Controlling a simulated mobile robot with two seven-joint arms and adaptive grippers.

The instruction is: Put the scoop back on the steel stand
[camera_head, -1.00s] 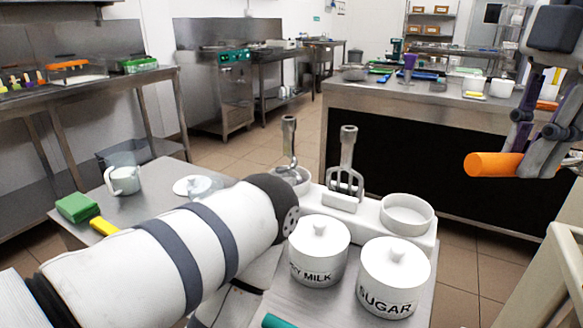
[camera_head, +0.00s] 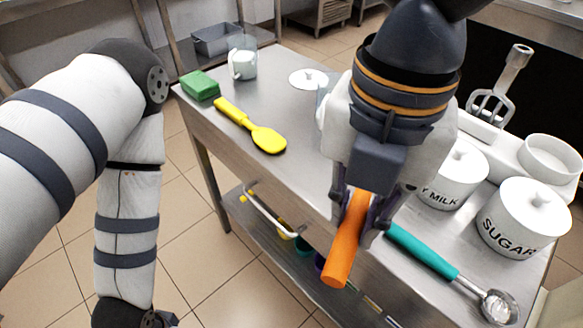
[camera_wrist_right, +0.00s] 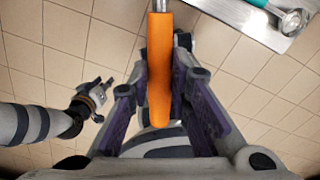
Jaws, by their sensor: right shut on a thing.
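My right gripper (camera_head: 358,212) is shut on an orange handle (camera_head: 343,255), which hangs over the front edge of the steel table. In the right wrist view the orange handle (camera_wrist_right: 159,75) lies between the fingers, and a short metal shaft shows at its far end. The head of this tool is out of sight. A scoop with a teal handle (camera_head: 425,252) and a round metal head lies on the steel table (camera_head: 290,185), to the right of my right gripper. My left gripper (camera_wrist_right: 103,98) shows small in the right wrist view, empty, with its fingers apart.
A yellow spatula (camera_head: 262,137), green sponge (camera_head: 200,85) and white pitcher (camera_head: 243,65) are on the table's left part. The milk jar (camera_head: 455,178), sugar jar (camera_head: 522,220) and white bowl (camera_head: 553,155) stand at the right. The table's middle left is bare.

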